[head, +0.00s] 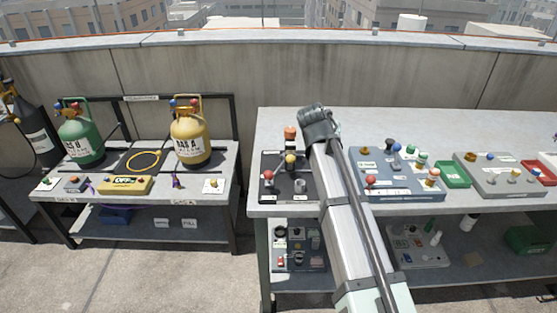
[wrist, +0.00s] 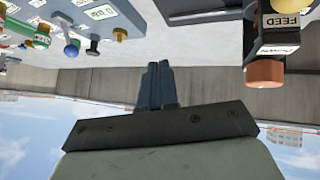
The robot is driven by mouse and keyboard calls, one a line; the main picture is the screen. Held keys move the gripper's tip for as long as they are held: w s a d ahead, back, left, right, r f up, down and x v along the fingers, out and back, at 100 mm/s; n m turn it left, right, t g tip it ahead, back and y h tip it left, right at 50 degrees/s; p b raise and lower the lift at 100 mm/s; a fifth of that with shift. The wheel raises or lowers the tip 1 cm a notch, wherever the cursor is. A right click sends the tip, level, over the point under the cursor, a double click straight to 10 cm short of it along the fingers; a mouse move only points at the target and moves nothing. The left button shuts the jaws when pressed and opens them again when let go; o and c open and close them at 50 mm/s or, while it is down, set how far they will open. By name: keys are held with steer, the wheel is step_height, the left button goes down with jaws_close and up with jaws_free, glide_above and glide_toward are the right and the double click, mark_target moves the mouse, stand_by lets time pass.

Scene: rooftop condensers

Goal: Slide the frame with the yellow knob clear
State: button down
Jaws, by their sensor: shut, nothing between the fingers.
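A small yellow knob (head: 290,160) stands on a dark board (head: 272,190) at the left end of the right-hand table. The frame that carries it is too small to make out and partly covered by my arm. My gripper shows in the wrist view (wrist: 158,66), with its two dark fingers together and nothing between them. In the head view its end is just right of and beyond the yellow knob, and its fingertips are hidden.
An orange-brown knob (head: 290,133) stands at the board's back, close left of my gripper; a red knob (head: 268,175) is at the front left. A blue-grey board (head: 400,186) with several knobs lies to the right. A concrete wall (head: 180,70) runs behind.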

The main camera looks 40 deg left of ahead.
steer(key=n, duration=0.2)
glide_toward(290, 154)
steer(key=s+a+r+h, duration=0.1)
steer(key=s+a+h, duration=0.1)
steer(key=s, duration=0.6)
steer(key=shift+s+a+n+g, duration=0.3)
steer(key=shift+a+g, duration=0.1)
steer(key=shift+a, duration=0.2)
steer(key=x, duration=1)
steer(key=shift+w+a+f, duration=0.1)
steer(key=shift+w+f, duration=0.05)
steer(key=shift+w, duration=0.05)
steer(key=shift+w+d+r, duration=0.35)
steer(key=shift+w+d, duration=0.35)
steer(key=shift+w, duration=0.2)
steer(key=shift+w+d+r, duration=0.2)
steer(key=shift+w+d, duration=0.2)
steer(key=shift+w, duration=0.2)
